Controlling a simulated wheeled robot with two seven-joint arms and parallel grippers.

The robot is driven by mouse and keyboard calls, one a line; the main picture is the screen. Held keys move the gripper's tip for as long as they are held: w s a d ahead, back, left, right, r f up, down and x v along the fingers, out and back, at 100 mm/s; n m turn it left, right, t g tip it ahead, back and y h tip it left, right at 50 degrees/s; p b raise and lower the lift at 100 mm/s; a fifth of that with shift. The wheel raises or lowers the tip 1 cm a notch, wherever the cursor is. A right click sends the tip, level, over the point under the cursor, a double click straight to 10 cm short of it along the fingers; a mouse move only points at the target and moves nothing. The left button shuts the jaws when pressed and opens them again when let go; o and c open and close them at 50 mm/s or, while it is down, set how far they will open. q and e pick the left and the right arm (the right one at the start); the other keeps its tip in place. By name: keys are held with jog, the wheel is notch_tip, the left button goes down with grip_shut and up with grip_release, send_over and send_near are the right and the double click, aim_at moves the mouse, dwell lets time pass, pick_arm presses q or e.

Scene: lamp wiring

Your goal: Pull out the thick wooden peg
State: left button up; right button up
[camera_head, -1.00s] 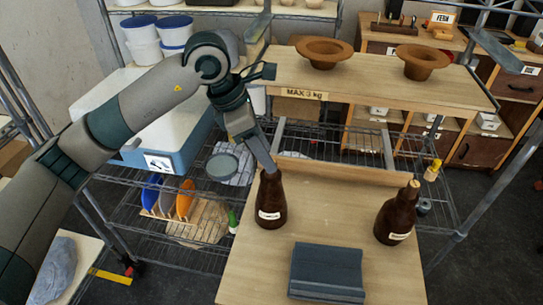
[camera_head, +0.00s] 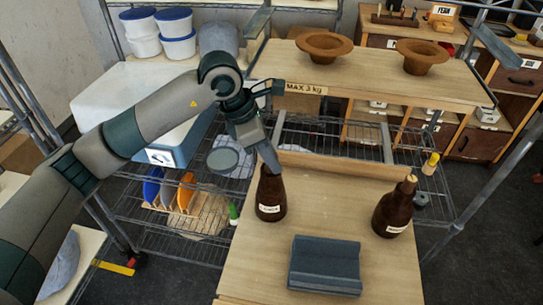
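Two dark brown bottles with white labels stand on the wooden table. A light wooden peg (camera_head: 411,178) sits in the neck of the right bottle (camera_head: 392,212). The left bottle (camera_head: 271,197) stands below my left gripper (camera_head: 269,158), whose fingers point down at its mouth. The fingers hide the top of that bottle, so I cannot see whether a peg is there or whether the fingers hold one. My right gripper is not in view.
A dark grey grooved block (camera_head: 325,266) lies at the front of the table (camera_head: 250,270). A raised wooden shelf (camera_head: 375,80) with two brown bowls stands behind, and a wire rack (camera_head: 185,235) is at the left. The tabletop between the bottles is clear.

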pick_arm(q)
grip_shut()
jog(key=shift+r, duration=0.6)
jog(key=shift+r, duration=0.15)
dwell(0.4)
jog(key=shift+r+p, duration=0.6)
jog(key=shift+r, duration=2.15)
